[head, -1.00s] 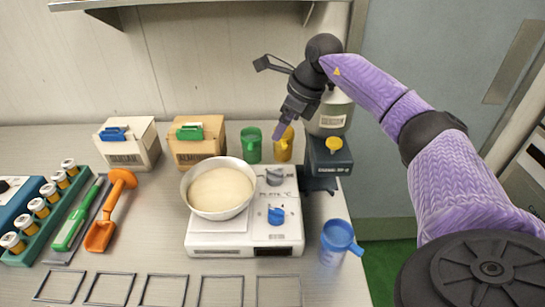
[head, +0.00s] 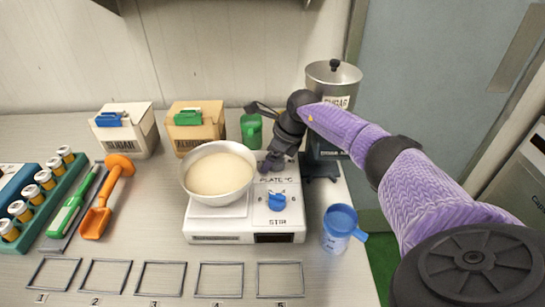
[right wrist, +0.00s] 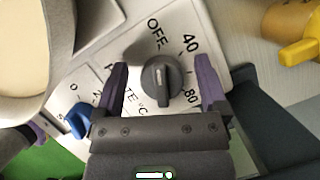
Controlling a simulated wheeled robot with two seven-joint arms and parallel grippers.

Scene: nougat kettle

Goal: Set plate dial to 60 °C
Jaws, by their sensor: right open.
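The hot plate (head: 215,230) carries a metal bowl (head: 190,200) of pale mixture. Its grey plate dial (right wrist: 162,82) shows in the right wrist view, with OFF, 40 and 80 printed around it. The ridge's light mark appears to face the OFF side. My left gripper is out of view.
The blue stir knob (head: 277,201) sits just in front of the dial. A blue cup (head: 340,226) stands right of the plate, a green cup (head: 251,130) behind it.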

